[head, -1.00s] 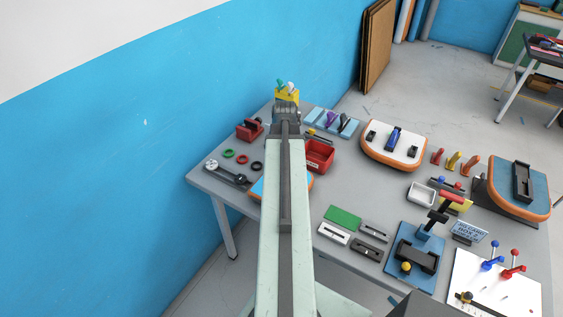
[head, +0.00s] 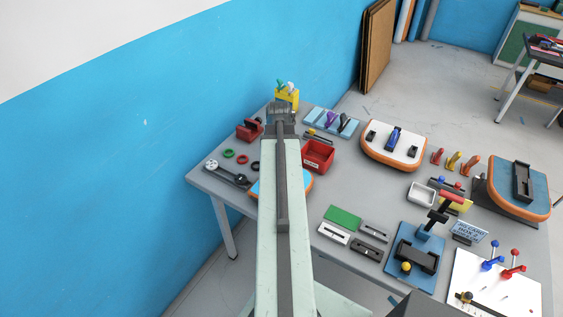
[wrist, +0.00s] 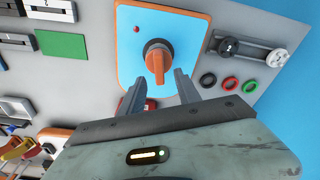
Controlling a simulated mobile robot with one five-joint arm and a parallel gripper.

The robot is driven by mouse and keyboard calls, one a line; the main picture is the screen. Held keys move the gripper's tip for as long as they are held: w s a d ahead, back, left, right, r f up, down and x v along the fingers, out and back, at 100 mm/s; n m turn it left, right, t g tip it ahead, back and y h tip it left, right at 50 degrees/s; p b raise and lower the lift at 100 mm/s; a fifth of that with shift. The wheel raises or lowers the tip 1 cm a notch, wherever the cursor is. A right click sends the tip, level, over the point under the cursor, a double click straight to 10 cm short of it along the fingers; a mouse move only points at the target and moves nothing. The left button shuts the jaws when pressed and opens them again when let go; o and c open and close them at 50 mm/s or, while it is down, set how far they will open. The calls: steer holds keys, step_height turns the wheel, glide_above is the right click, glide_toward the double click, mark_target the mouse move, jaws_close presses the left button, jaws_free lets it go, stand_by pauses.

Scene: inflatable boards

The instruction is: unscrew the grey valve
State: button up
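In the wrist view, a round valve (wrist: 157,55) sits in the middle of a light-blue board (wrist: 131,32) with an orange rim. It has a dark greyish-brown collar and an orange bar handle, so it does not look plainly grey. My gripper (wrist: 160,76) is open, with nothing between its fingers. The handle's lower end shows between the fingertips in the picture; I cannot tell the height gap, and no contact shows. In the head view, my gripper (head: 281,112) hangs over the table's back part. My arm hides the valve there; only edges of the board (head: 265,187) show.
A dark bar with a pale grey round knob (wrist: 277,57) and a black knob lies beside the board, near several coloured rings (wrist: 229,84). A red bin (head: 318,156), a yellow holder (head: 287,98) and a green plate (head: 342,217) stand on the crowded table. The blue wall is close on the left.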

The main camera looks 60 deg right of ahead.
steer(key=shift+m, duration=0.9)
steer(key=shift+f, duration=0.1)
steer(key=shift+f+b, duration=2.35)
steer(key=shift+b, duration=0.1)
jaws_close()
